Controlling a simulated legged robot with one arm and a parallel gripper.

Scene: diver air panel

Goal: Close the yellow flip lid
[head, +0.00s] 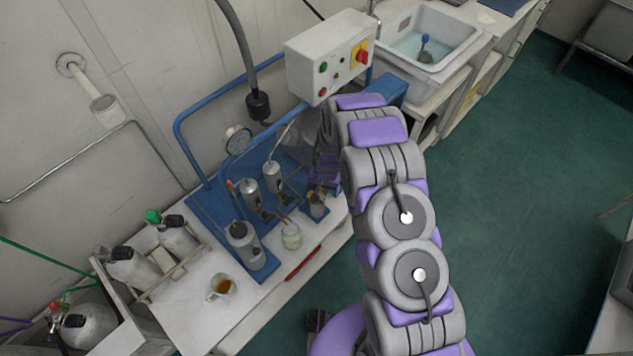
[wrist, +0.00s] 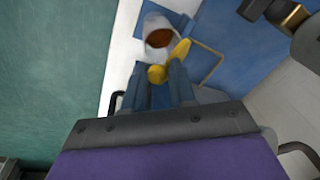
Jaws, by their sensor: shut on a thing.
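The yellow flip lid (wrist: 180,51) shows in the wrist view at the near edge of a white container (wrist: 152,24). The container's round brown opening is uncovered, and the lid stands beside it. A rounded yellow part (wrist: 157,74) sits at the tips of my gripper (wrist: 159,84), whose grey-blue fingers are shut on it. It looks like part of the lid, but the fingers hide the join. In the head view my gripper (head: 324,172) is at the right end of the blue panel, above a small container (head: 318,207). I cannot make out the lid there.
The blue panel (head: 205,207) carries several grey cylinders and a gauge (head: 237,139). A control box (head: 330,58) stands close behind my arm. A glass jar (head: 292,237), a red tool (head: 303,264) and a mug (head: 222,287) are nearby.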

